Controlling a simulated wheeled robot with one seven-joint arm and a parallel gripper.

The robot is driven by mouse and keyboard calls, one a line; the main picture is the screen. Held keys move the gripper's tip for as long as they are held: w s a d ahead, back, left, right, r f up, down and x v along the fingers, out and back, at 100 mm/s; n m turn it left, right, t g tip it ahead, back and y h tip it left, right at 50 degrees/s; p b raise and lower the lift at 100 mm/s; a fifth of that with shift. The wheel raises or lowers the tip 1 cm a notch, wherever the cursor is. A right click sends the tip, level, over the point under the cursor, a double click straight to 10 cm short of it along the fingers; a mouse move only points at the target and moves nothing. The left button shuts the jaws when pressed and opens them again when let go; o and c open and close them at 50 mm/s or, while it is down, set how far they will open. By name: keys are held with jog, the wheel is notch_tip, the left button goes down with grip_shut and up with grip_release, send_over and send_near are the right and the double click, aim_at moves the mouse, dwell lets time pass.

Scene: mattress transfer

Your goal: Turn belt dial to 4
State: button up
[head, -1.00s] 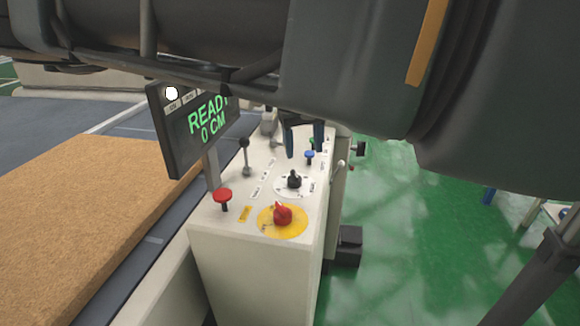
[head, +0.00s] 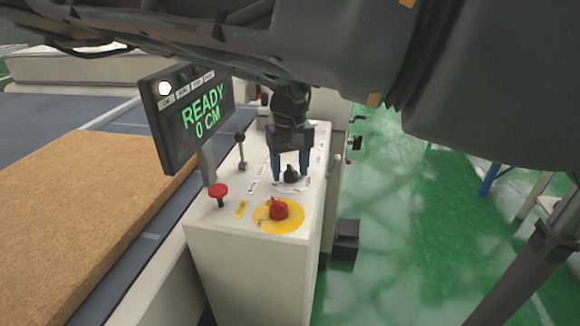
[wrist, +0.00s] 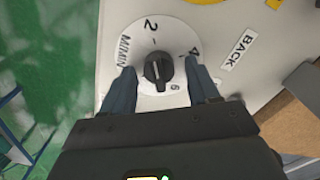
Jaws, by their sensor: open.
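The belt dial is a black knob (head: 291,174) on a white round plate on top of the machine's console. In the wrist view the knob (wrist: 158,70) sits on the plate (wrist: 175,35) marked 2, 4, 6 and M/MIN. Which mark the knob points to is hard to tell. My gripper (head: 290,177) is open over the dial in the head view. In the wrist view my gripper (wrist: 160,82) has one finger on each side of the knob, with visible gaps between them and it.
A lever (head: 240,150) and a screen (head: 190,115) reading READY 0 CM stand at the left. A brown mattress (head: 90,215) lies left.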

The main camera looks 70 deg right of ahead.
jog(key=shift+c, duration=0.3)
jog(key=c, duration=0.9)
jog(key=shift+c, duration=0.2)
jog(key=shift+r+m+p, duration=0.1)
jog(key=shift+m+p, duration=0.35)
jog(key=shift+m, duration=0.05)
jog(key=shift+s+m+p, duration=0.1)
jog(key=shift+m+p, duration=0.7)
jog(key=shift+m, duration=0.2)
jog(key=m+p, duration=0.2)
jog(key=m, duration=0.2)
jog(key=shift+m, duration=0.3)
jog(key=m+p, duration=0.1)
jog(key=m, duration=0.3)
jog(key=shift+s, duration=0.1)
jog(key=shift+m, duration=2.1)
